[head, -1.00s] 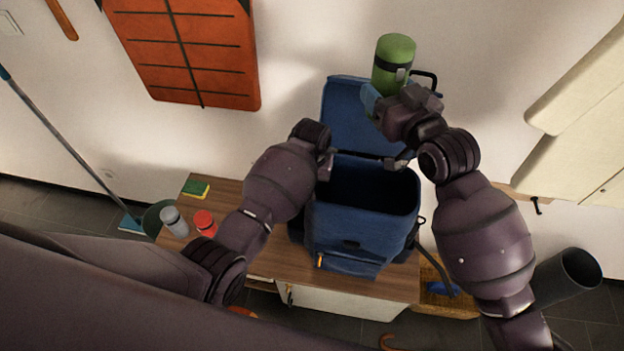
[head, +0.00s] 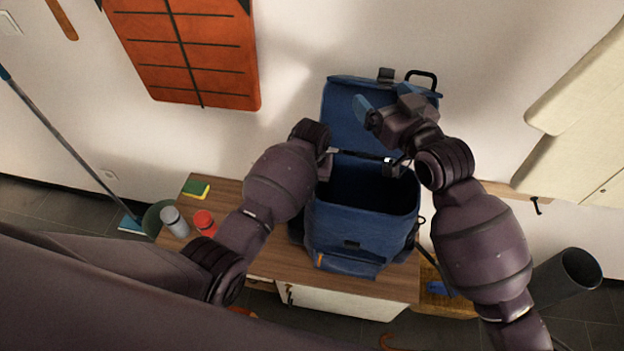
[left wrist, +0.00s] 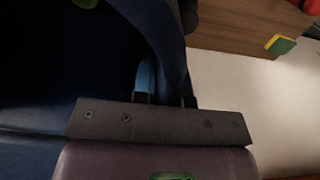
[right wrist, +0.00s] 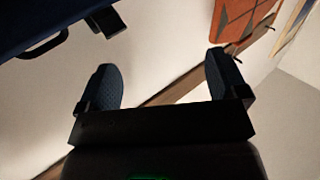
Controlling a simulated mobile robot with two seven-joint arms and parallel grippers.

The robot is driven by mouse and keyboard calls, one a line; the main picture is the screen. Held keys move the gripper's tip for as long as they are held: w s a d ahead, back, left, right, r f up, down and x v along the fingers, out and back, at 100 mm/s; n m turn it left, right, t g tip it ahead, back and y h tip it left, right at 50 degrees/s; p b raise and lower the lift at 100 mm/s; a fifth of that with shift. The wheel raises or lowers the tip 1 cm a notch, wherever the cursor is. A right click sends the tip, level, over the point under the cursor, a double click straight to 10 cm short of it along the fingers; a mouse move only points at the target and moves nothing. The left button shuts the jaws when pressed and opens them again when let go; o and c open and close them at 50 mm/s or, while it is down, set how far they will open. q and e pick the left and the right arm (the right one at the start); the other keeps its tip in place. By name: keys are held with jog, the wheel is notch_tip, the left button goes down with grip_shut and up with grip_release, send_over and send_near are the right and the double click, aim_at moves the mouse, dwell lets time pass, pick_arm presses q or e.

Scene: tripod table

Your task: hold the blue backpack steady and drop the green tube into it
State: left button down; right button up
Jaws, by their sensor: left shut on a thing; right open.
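The blue backpack (head: 357,232) stands upright with its flap (head: 352,117) raised against the wall and its dark mouth open. My left gripper (left wrist: 165,78) is shut on a fold of the backpack's blue fabric at the left side of the mouth, largely hidden behind my wrist in the head view. My right gripper (head: 388,103) is open and empty above the mouth, in front of the raised flap; its spread fingers show in the right wrist view (right wrist: 161,65). The green tube is hidden in the head view; a small green patch, perhaps the tube (left wrist: 87,3), shows at the left wrist view's top edge.
The wooden bench (head: 275,258) holds a grey bottle (head: 173,222), a red container (head: 204,222) and a yellow-green sponge (head: 196,189) left of the backpack. A dark bin (head: 567,277) stands right. An orange panel (head: 185,50) hangs on the wall.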

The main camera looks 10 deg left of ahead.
pick_arm(q)
jog(key=shift+a, duration=0.1)
pick_arm(e)
jog(key=shift+s+f, duration=0.1)
jog(key=v, duration=1.1)
jog(key=shift+s+d, duration=0.25)
jog(key=shift+d, duration=0.1)
pick_arm(q)
jog(key=c, duration=1.1)
grip_release()
jog(key=shift+r, duration=0.1)
notch_tip(320, 180, up, 12)
jog(key=shift+f, duration=0.1)
